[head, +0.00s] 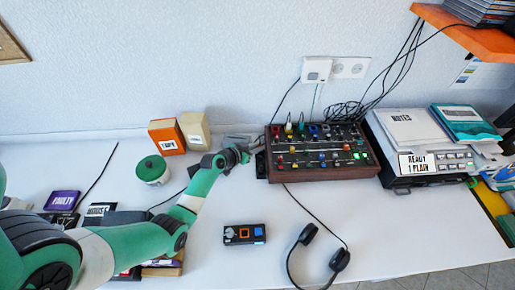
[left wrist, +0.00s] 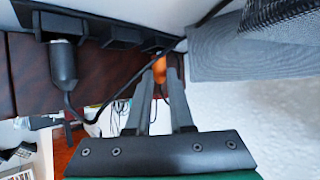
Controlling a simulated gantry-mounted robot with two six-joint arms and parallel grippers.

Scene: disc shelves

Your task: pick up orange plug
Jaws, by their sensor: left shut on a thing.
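The orange plug (left wrist: 160,68) shows in the left wrist view between the tips of my left gripper (left wrist: 163,80), beside a dark socket on the brown-sided panel box. The fingers are shut on it, and they cover part of it. In the head view my left gripper (head: 244,153) is at the left side of the box with knobs and plugs (head: 318,172). I cannot make out the orange plug there. My right gripper is in neither view.
A grey plug (left wrist: 63,66) with a looping black cable stands close by in the left wrist view. Orange (head: 167,136) and cream (head: 195,130) boxes and a green-lidded pot (head: 152,170) stand left of the gripper. Headphones (head: 338,260) lie in front.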

